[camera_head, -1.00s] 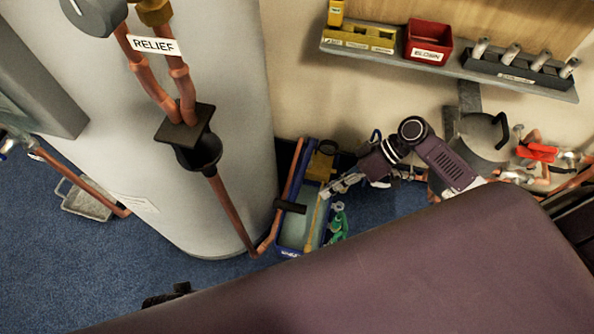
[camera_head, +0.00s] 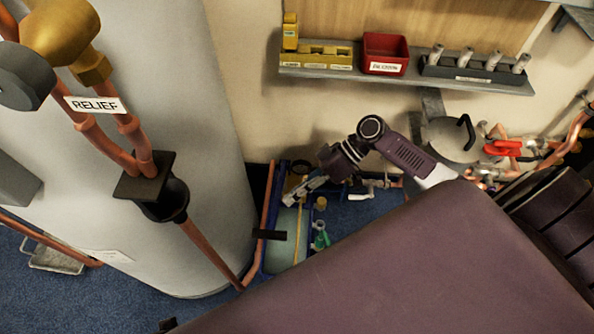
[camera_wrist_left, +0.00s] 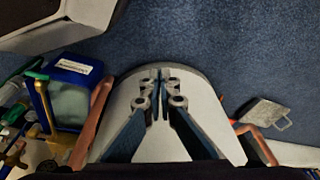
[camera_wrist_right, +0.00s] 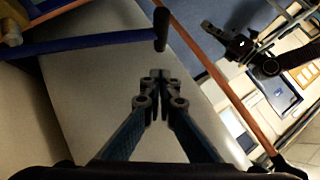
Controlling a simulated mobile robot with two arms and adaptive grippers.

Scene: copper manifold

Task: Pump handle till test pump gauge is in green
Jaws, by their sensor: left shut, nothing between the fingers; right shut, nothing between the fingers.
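The test pump (camera_head: 286,252) is a blue box with a pale tank, beside the large grey cylinder in the head view. Its handle has a black grip (camera_head: 270,235). In the right wrist view the blue handle bar (camera_wrist_right: 88,44) ends in the black grip (camera_wrist_right: 161,28), ahead of my right gripper (camera_wrist_right: 160,76). That gripper is shut and empty, above the pump in the head view (camera_head: 288,200), apart from the grip. My left gripper (camera_wrist_left: 160,76) is shut and empty; the pump (camera_wrist_left: 76,66) shows to its left. No gauge dial is readable.
The grey cylinder (camera_head: 222,150) and a copper pipe (camera_head: 210,255) stand close left of the pump. A wall shelf (camera_head: 350,78) holds a red bin (camera_head: 385,55). A grey tray (camera_wrist_left: 264,113) lies on the blue carpet. My purple body blocks the lower right of the head view.

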